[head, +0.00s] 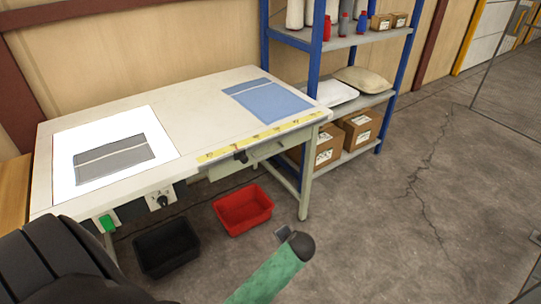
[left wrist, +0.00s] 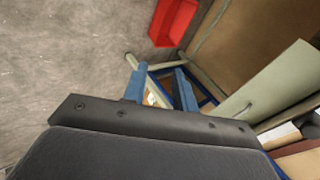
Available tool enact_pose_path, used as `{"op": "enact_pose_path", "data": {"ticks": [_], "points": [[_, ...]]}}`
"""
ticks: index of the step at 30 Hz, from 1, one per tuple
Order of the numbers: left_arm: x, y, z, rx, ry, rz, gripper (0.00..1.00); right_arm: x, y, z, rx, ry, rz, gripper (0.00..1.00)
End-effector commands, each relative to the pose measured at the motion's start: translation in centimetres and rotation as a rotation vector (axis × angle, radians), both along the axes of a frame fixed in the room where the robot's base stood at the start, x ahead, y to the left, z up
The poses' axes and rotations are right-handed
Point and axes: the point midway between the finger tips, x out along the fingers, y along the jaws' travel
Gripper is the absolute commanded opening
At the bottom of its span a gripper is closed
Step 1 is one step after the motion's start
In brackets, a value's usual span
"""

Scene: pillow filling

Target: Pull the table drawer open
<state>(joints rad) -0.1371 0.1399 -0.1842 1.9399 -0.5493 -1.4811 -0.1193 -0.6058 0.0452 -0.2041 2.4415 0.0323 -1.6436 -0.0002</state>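The worktable (head: 200,110) stands against the wall in the head view. A pale drawer front (head: 268,152) sits under its right front edge, with a small dark piece (head: 240,156) near its left part. The drawer looks shut. My left arm shows dark at the lower left of the head view; its gripper is not visible there. In the left wrist view my left gripper (left wrist: 160,90) is open, with two blue fingers apart and nothing between them. A pale greenish panel (left wrist: 275,90) with a thin bar lies right of the fingers, apart from them. My right gripper is not in view.
A black bin (head: 166,248) and a red bin (head: 243,208) stand on the floor by the table. A green post-like shape (head: 268,277) with a dark round end rises in front. A blue-framed shelf (head: 320,45) stands behind right. The floor to the right is clear.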

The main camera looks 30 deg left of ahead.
Motion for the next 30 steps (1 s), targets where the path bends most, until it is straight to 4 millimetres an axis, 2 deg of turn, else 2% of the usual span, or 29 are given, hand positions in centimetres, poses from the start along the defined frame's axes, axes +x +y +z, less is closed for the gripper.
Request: {"op": "enact_pose_path", "data": {"ticks": [1, 6, 12, 15, 21, 26, 30], "points": [[2.7, 1.6, 0.8, 0.064, -0.015, 0.003, 0.28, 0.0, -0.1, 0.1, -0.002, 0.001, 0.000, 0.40], [10.1, 6.7, 3.9, 0.282, -0.050, 0.015, 0.28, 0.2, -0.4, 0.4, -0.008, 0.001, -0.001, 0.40], [17.4, 11.9, 8.7, 0.512, -0.070, 0.036, 0.28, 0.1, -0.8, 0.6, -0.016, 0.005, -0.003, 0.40], [19.8, 13.7, 10.6, 0.594, -0.072, 0.045, 0.28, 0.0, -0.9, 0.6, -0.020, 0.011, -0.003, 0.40], [22.2, 15.6, 12.9, 0.681, -0.071, 0.053, 0.28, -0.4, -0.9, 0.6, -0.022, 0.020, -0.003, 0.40], [22.8, 16.7, 13.1, 0.692, -0.070, 0.056, 0.28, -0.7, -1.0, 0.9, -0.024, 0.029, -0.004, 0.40], [23.5, 18.4, 12.8, 0.690, -0.070, 0.055, 0.28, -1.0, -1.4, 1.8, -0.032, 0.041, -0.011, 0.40]]}}
